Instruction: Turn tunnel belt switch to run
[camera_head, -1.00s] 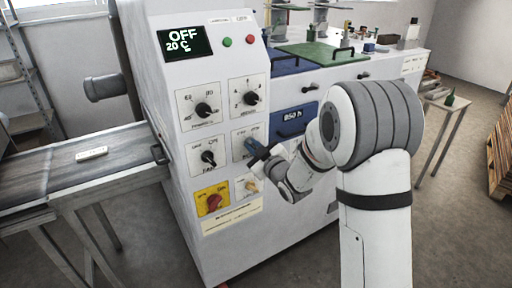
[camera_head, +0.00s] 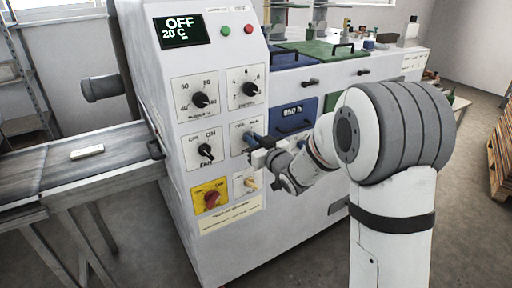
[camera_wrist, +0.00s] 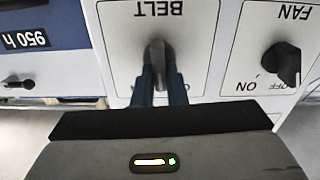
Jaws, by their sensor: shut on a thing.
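The tunnel belt switch is a grey knob (camera_wrist: 157,52) on a white plate marked BELT, which appears upside down in the wrist view. The belt plate (camera_head: 237,127) also shows in the head view, on the white machine front right of the fan switch. My gripper (camera_wrist: 158,72) has its two blue fingers on either side of the knob and is shut on it. In the wrist view the knob lies roughly upright in the picture. The gripper (camera_head: 252,140) hides most of the knob and part of its markings in the head view.
The fan switch (camera_head: 205,151) is left of the belt plate. Two dials sit above, with a red switch (camera_head: 211,198) on yellow and a small cream switch (camera_head: 250,184) below. The display (camera_head: 183,31) reads OFF, 20 C. A conveyor (camera_head: 105,160) stands left.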

